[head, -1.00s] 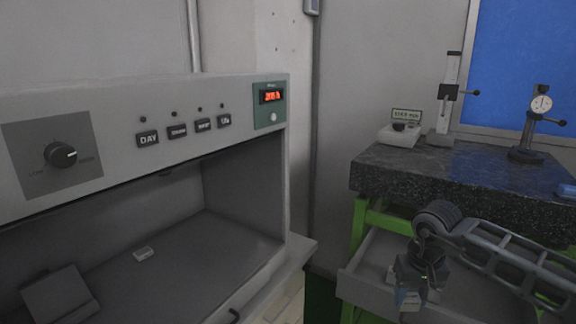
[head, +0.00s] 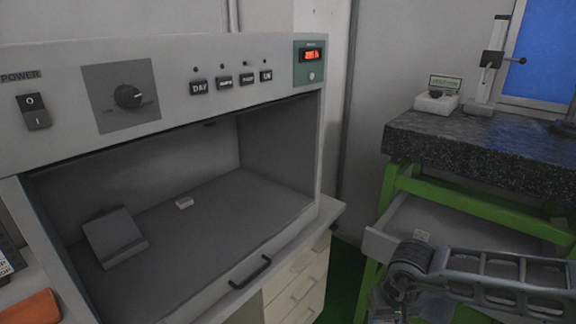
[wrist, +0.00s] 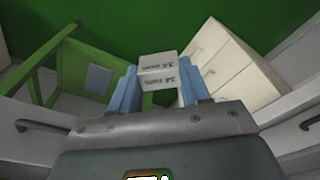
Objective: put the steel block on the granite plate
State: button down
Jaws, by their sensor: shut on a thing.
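My gripper (wrist: 160,88) is shut on a small light grey block with dark printed marks, the steel block (wrist: 158,72), held between two blue fingers in the wrist view. The dark speckled granite plate (head: 470,145) lies on a green stand at the right in the head view. My gripper is low in the head view, in front of the stand and below the level of the plate, apart from it. There my arm hides most of the gripper, and the block cannot be made out.
An open drawer (head: 385,243) sits under the plate. A labelled device (head: 437,102) and a height gauge (head: 490,65) stand on the plate's back.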

jog(key=s, duration=0.1)
jog(key=s+r, duration=0.1)
jog(key=s, duration=0.1)
jog(key=s+r, duration=0.1)
jog(key=shift+s+a+r, duration=0.15)
jog(key=shift+s+r, duration=0.05)
jog(key=shift+s, duration=0.05)
jog(key=shift+d, duration=0.2)
jog(key=s+f, duration=0.4)
jog(key=f, duration=0.1)
jog(key=w+r, duration=0.4)
jog(key=r, duration=0.1)
